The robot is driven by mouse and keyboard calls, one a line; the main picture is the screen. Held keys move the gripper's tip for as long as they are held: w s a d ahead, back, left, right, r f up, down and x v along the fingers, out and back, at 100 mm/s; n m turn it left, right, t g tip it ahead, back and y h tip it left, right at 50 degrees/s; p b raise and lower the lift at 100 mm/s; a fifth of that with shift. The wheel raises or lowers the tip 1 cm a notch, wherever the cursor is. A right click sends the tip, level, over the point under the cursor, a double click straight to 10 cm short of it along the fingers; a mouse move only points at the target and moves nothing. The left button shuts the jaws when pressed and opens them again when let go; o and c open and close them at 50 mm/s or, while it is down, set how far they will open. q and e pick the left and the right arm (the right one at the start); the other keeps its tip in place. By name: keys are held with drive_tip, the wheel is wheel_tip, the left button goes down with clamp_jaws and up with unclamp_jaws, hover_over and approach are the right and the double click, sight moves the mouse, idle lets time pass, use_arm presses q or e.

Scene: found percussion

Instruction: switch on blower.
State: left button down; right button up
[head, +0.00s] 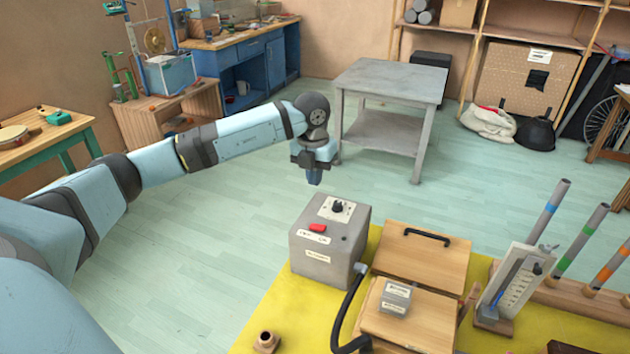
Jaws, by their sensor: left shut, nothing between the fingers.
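The blower looks to be the grey box (322,255) on the yellow tabletop, with a black hose leaving its right side. On its top are a red rocker switch (318,227) near the front and a black knob (337,206) on a white plate behind it. I cannot tell the switch's position. My left gripper (314,180) points down, shut and empty, in the air above and behind the box, apart from it. My right gripper is not in view.
The yellow table (268,316) also bears a wooden box (420,258) with a black handle, a small grey box (395,297), a white gauge stand (516,280) and upright tubes (548,212). A grey side table (392,80) stands behind, with open floor around it.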

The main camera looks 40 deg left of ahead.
sight(321, 228)
use_arm(q)
drive_tip(key=shift+s+a+h+b, duration=0.45)
drive_tip(key=shift+a+h+b, duration=0.2)
drive_tip(key=shift+h, duration=0.35)
drive_tip(key=shift+w, duration=0.1)
drive_tip(key=p+x, duration=0.2)
drive_tip(key=x, duration=1.2)
drive_tip(key=shift+w, duration=0.2)
